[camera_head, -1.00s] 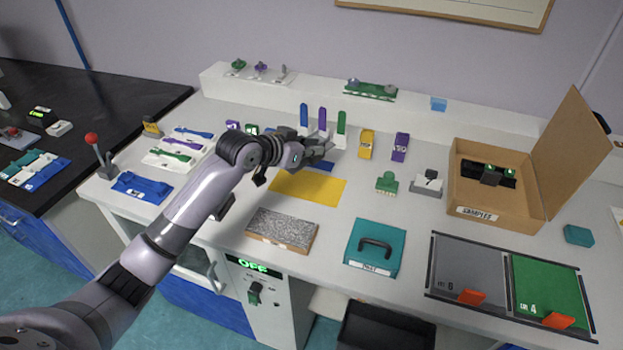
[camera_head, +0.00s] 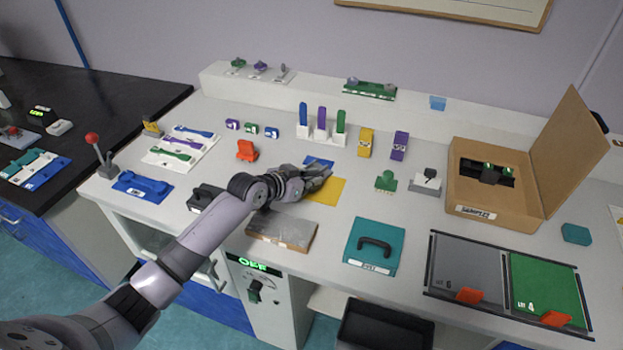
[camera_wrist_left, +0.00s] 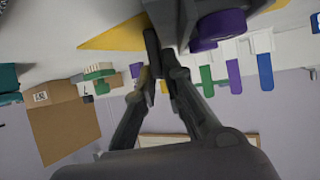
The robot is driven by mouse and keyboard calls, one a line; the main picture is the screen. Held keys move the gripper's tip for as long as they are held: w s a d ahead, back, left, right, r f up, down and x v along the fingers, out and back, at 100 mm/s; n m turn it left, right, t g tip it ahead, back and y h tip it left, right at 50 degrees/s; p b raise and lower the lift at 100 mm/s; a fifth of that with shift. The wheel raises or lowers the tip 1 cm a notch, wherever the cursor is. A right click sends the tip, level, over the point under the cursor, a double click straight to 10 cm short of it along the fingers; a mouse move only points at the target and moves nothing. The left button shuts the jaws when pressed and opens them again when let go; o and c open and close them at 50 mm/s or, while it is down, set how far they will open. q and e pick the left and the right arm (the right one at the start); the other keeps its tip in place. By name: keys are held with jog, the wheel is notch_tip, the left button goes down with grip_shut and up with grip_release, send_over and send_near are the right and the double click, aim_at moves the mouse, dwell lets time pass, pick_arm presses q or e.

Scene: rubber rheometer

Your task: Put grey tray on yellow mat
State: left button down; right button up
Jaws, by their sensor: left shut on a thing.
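The yellow mat (camera_head: 327,192) lies flat on the white bench, partly covered by my left gripper; its edge also shows in the wrist view (camera_wrist_left: 112,37). My left gripper (camera_head: 318,173) is low over the mat's back left part. In the wrist view its fingers (camera_wrist_left: 160,45) are close together, at a grey piece (camera_wrist_left: 192,12) at the top edge that looks like the grey tray. A purple round part (camera_wrist_left: 218,28) shows against this grey piece. The head view does not clearly show the held thing. I cannot tell whether it touches the mat. My right gripper is not in view.
A blue mat (camera_head: 318,162) lies behind the gripper, and a rack with upright tabs (camera_head: 321,130) stands behind that. A wood-edged slab (camera_head: 281,232), a teal handled lid (camera_head: 374,248) and an orange piece (camera_head: 247,150) are nearby. An open carton (camera_head: 485,213) stands right.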

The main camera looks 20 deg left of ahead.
pick_arm(q)
jog(key=c, duration=2.2)
grip_release()
jog(key=shift+f, duration=0.15)
jog(key=o, duration=0.5)
jog(key=v, duration=1.2)
jog(key=shift+b, duration=0.35)
